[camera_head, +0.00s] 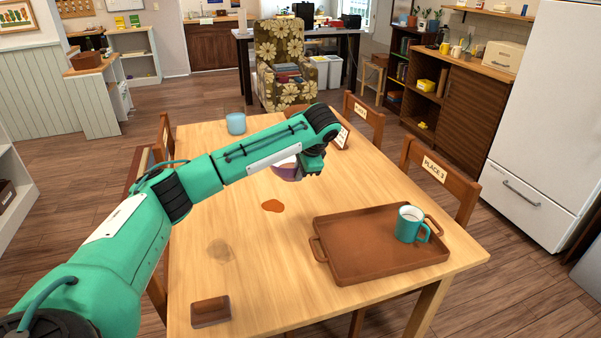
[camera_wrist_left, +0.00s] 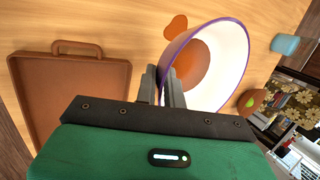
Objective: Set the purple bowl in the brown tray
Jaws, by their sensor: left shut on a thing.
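The purple bowl (camera_head: 285,172) is partly hidden behind my left gripper (camera_head: 313,165) in the head view. In the left wrist view the bowl (camera_wrist_left: 236,62) shows a white inside, a purple rim and an orange-brown centre. My left gripper (camera_wrist_left: 166,85) is shut on the bowl's rim. The brown tray (camera_head: 345,262) lies on the table, nearer and to the right of the gripper, apart from the bowl. A teal mug (camera_head: 407,226) with pale contents stands in its right part. The tray also shows at left in the left wrist view (camera_wrist_left: 60,85). My right gripper is not in view.
The wooden table (camera_head: 250,290) also carries a light blue cup (camera_head: 236,123), a dark brown block (camera_head: 211,311), an orange-brown patch (camera_head: 272,206) and a faint round mark (camera_head: 219,250). Chairs (camera_head: 440,175) stand along its sides. The tray's left and middle are clear.

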